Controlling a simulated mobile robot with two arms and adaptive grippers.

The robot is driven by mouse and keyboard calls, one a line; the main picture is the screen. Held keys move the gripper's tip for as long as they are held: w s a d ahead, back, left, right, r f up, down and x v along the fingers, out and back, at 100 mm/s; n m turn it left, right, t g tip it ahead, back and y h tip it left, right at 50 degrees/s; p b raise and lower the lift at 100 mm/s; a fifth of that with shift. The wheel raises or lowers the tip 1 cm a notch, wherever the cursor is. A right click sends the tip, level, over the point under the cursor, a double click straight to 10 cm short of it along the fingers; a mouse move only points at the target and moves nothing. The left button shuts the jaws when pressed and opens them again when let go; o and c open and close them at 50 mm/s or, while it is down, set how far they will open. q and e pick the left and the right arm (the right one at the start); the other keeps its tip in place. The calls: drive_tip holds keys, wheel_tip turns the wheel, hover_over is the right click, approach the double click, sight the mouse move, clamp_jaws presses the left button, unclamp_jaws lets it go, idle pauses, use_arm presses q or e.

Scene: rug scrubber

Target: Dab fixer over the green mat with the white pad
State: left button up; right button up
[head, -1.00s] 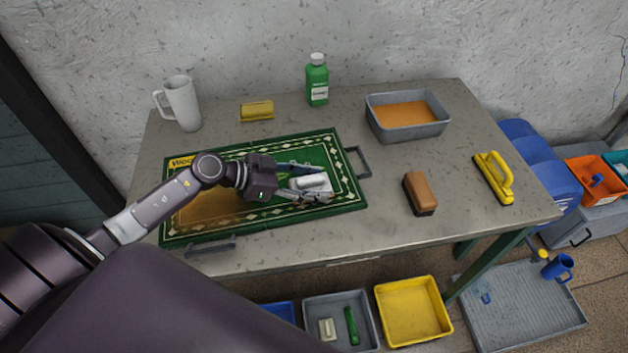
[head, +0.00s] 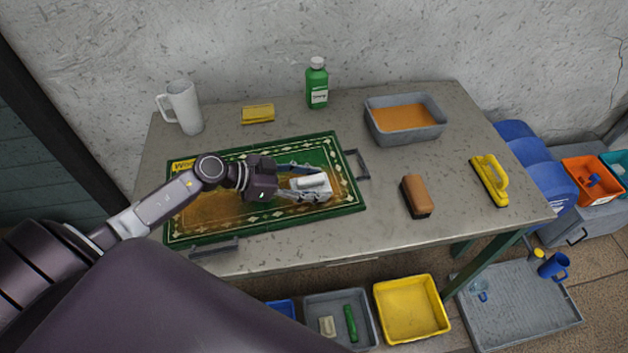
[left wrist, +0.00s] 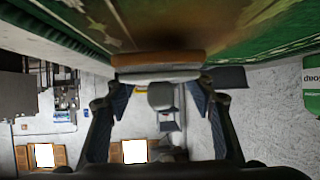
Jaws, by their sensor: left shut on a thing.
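The green mat (head: 350,197) with a patterned border lies on the table, with brown liquid over much of its left and middle. My left gripper (head: 312,186) is shut on the white pad (head: 313,180) over the mat's right part. In the left wrist view the pad (left wrist: 158,76) sits between the fingers of my left gripper (left wrist: 160,88). Its face toward the mat is orange-brown, close to the mat (left wrist: 260,25); I cannot tell whether they touch. A grey tray (head: 440,131) of orange-brown liquid stands at the back right. My right gripper is not in view.
A white mug (head: 183,107), a yellow sponge (head: 257,114) and a green bottle (head: 317,85) stand along the back. A brown brush (head: 416,196) and a yellow scrubber (head: 490,180) lie right of the mat. The mat has grey handles at both ends.

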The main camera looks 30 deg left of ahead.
sight(322, 177)
use_arm(q)
wheel_tip(322, 177, up, 3)
drive_tip(key=p, duration=0.2)
drive_tip(key=shift+r+p, duration=0.1)
drive_tip(key=shift+p, duration=0.3)
drive_tip(key=shift+f, duration=0.2)
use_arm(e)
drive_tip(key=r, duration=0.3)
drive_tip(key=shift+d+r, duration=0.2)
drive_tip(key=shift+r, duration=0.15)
